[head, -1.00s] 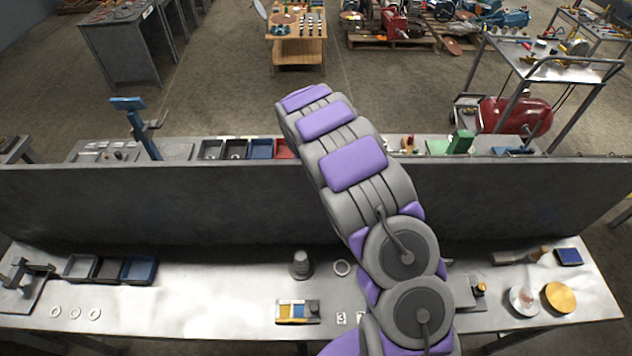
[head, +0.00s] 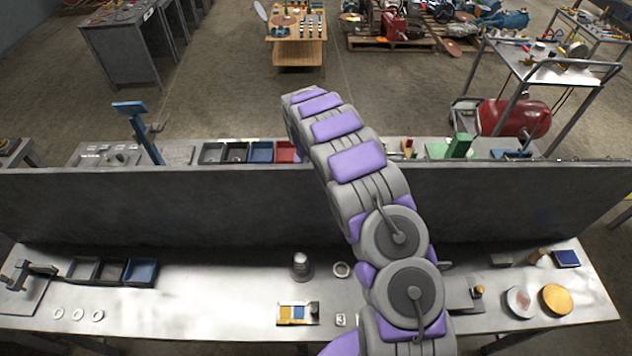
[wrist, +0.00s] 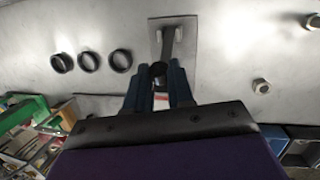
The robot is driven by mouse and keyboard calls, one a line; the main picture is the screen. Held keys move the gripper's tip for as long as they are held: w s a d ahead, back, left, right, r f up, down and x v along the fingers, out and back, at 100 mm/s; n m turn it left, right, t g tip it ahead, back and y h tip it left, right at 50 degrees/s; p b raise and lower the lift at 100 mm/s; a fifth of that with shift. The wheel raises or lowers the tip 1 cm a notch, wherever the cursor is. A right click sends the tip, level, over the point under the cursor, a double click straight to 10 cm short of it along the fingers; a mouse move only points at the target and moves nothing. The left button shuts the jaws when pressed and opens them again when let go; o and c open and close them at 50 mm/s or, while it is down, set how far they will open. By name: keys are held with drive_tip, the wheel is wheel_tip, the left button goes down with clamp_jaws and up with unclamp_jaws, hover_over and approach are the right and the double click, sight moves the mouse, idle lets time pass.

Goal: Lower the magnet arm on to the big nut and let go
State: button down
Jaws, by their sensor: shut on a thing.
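In the wrist view my gripper (wrist: 160,78) has its two dark blue fingers closed around a dark piece at the end of the magnet arm. The magnet arm (wrist: 171,42) is a narrow dark bar running up from the fingers to a bracket on a grey plate. A nut (wrist: 260,86) lies on the metal surface to the right of the gripper, and another nut (wrist: 312,21) lies farther right near the edge. I cannot tell which is the big nut, or whether one lies under the fingers. In the head view my own arm hides the gripper.
Several black rings (wrist: 90,61) lie left of the plate in the wrist view. A green object (wrist: 22,112) and clutter are at its left edge. In the head view a dark upright panel (head: 130,210) divides two benches, and the near bench (head: 210,290) has bare room left of centre.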

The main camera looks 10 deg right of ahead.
drive_tip(key=shift+w, duration=0.3)
drive_tip(key=shift+f+g, duration=0.15)
drive_tip(key=shift+g, duration=0.15)
drive_tip(key=shift+w, duration=0.3)
drive_tip(key=shift+w+d+f+p, duration=0.2)
drive_tip(key=shift+w+f+p, duration=0.2)
drive_tip(key=shift+w, duration=0.3)
drive_tip(key=shift+w+d+f+p, duration=0.15)
drive_tip(key=shift+w+f+p, duration=0.1)
drive_tip(key=shift+w+f, duration=0.35)
drive_tip(key=shift+w+r, duration=0.1)
drive_tip(key=shift+w, duration=0.1)
